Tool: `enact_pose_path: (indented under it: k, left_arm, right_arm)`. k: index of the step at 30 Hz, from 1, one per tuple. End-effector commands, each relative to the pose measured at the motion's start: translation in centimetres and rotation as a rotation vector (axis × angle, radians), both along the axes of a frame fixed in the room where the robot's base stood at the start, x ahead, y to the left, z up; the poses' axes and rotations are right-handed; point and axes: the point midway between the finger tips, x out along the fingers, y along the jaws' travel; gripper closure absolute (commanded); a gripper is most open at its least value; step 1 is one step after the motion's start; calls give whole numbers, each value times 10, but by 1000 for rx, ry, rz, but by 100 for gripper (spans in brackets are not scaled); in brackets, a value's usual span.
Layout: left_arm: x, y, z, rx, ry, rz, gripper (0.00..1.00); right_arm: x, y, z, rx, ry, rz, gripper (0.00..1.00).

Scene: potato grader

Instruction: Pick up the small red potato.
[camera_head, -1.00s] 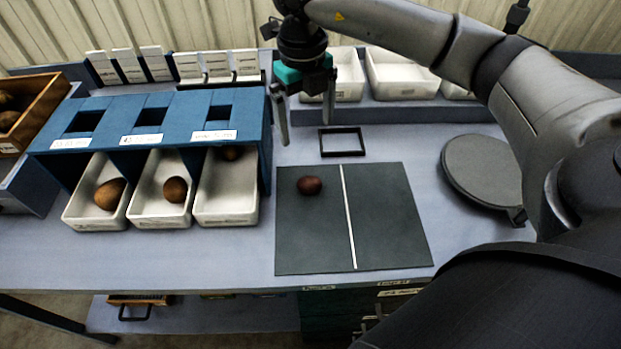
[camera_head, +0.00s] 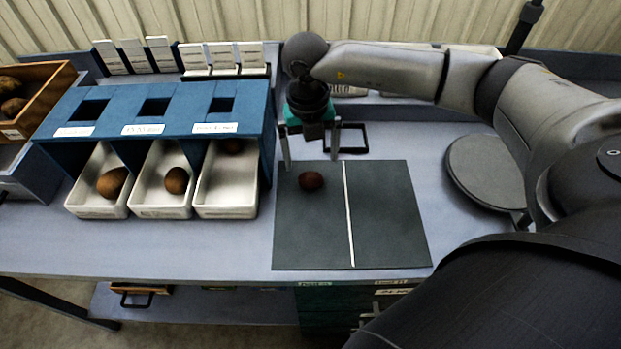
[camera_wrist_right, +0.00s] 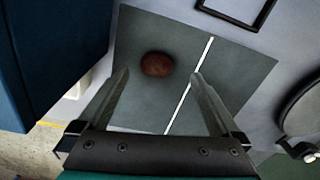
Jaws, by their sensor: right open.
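The small red potato (camera_head: 311,180) lies on the left half of the dark mat (camera_head: 390,215), left of its white line. My right gripper (camera_head: 311,157) is open and empty, just behind and above the potato in the head view, pointing down. In the right wrist view the potato (camera_wrist_right: 157,64) shows beyond and between the two open fingertips (camera_wrist_right: 158,75), apart from both. My left gripper is not in view.
A blue sorting rack (camera_head: 150,104) stands left of the mat, with white trays (camera_head: 228,208) holding brown potatoes under it. A black square frame (camera_head: 362,127) lies behind the mat. A round grey plate (camera_head: 487,170) is to the right.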

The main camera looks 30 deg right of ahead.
Motion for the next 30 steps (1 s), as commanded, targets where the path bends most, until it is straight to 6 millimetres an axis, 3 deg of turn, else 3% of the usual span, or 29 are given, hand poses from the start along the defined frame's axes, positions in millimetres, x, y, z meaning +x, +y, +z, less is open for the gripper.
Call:
enact_pose_path:
  k: [12, 21, 30]
  left_arm:
    - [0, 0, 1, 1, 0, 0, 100]
    - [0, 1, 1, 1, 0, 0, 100]
    - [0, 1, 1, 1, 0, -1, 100]
  right_arm:
    - [-7, 6, -49, 0, 1, -1, 0]
    - [-6, 5, -54, 0, -1, 1, 0]
    - [-6, 5, -53, 0, -1, 0, 34]
